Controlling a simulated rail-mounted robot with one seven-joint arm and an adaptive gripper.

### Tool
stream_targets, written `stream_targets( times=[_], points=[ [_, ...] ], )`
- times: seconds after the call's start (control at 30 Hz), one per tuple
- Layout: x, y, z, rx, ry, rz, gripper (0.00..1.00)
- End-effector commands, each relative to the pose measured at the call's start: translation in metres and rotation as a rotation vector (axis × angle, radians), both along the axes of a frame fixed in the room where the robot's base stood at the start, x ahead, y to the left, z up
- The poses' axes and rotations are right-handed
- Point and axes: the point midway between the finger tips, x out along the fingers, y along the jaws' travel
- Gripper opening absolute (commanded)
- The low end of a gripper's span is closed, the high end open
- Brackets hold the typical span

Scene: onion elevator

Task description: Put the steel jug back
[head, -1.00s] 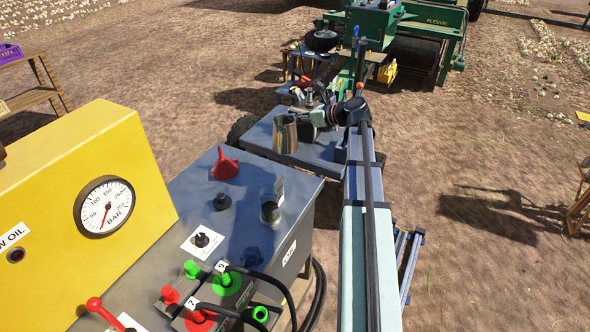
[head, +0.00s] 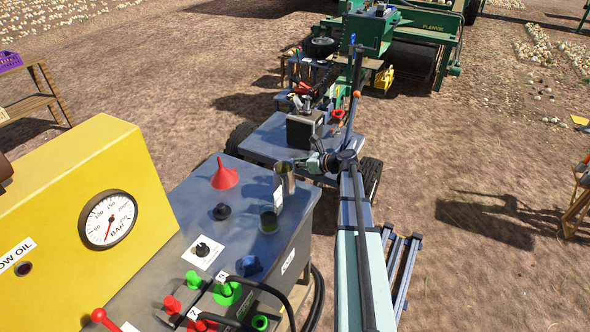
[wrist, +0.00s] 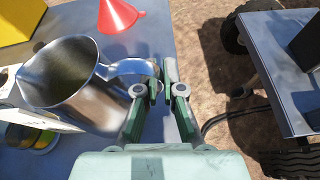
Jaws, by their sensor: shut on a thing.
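The steel jug (head: 287,178) is upright at the far right corner of the grey console top (head: 185,243). I cannot tell whether it touches the surface. My gripper (head: 311,162) is to the right of the jug. In the wrist view my gripper (wrist: 164,85) is shut on the handle of the steel jug (wrist: 72,85), and the jug's open mouth looks empty. That jar also shows in the head view (head: 269,221), just in front of the jug.
A red funnel (head: 224,175) stands left of the jug. A black knob (head: 221,211) and coloured hose couplings (head: 226,291) are nearer. A blue-grey cart (head: 262,137) with a dark box (head: 303,129) stands behind, across a gap. A yellow gauge panel (head: 75,215) rises left.

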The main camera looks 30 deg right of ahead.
Motion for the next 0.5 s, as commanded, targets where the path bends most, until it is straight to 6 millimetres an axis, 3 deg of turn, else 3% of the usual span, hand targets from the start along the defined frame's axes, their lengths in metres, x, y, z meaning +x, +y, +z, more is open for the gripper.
stream_targets(
  times=[0.27, 0.5],
  points=[
    [0.000, 0.000, -0.029, 0.004, 0.001, -0.002, 0.00],
    [0.000, 0.000, -0.031, 0.001, 0.000, 0.000, 0.00]
  ],
)
